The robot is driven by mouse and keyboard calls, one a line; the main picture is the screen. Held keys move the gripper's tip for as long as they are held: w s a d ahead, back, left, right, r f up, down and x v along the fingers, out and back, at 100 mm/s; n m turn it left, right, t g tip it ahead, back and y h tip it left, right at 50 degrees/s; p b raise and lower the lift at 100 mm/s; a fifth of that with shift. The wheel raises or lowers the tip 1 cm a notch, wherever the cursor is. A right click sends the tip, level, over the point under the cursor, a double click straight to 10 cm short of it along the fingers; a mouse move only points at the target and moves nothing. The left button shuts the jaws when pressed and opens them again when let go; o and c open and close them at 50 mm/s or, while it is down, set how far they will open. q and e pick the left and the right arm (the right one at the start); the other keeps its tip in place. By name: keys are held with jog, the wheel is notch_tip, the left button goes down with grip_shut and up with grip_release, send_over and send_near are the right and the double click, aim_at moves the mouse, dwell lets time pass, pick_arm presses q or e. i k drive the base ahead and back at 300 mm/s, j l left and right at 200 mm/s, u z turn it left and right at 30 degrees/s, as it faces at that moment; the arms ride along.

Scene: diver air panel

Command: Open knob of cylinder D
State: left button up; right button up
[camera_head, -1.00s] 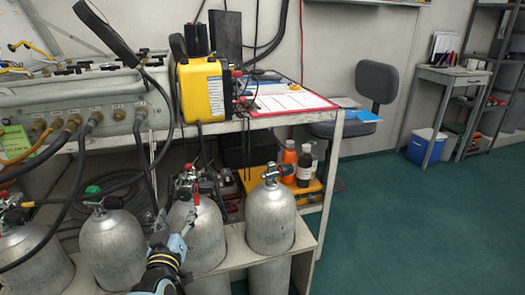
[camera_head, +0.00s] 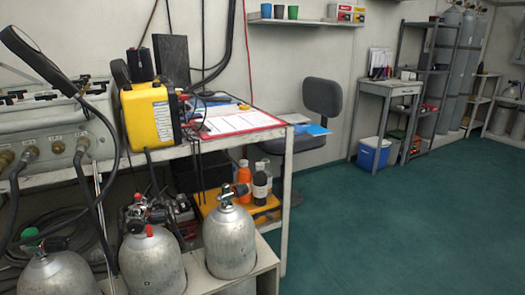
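Three grey gas cylinders stand upright in the rack in front of the air panel. The left cylinder (camera_head: 62,276) has a green knob (camera_head: 30,234) on its valve. The middle cylinder (camera_head: 152,264) has a valve (camera_head: 146,213) with dark fittings and red parts. The right cylinder (camera_head: 230,242) has a valve with a dark knob (camera_head: 228,190) on top. I see no letter on any of them, so I cannot tell which is cylinder D. Neither of my grippers is in view.
The air panel (camera_head: 50,128) with hoses is at left. A yellow device (camera_head: 150,118) and a red clipboard (camera_head: 238,122) lie on the bench. Bottles (camera_head: 260,184) stand on its lower shelf. A chair (camera_head: 322,100) is behind. The green floor (camera_head: 400,225) at right is clear.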

aim_at(159, 217)
jog(key=l+u, duration=0.15)
jog(key=u, duration=0.2)
jog(key=l+u, duration=0.2)
jog(key=u, duration=0.15)
jog(key=l+u, duration=0.2)
jog(key=u, duration=0.15)
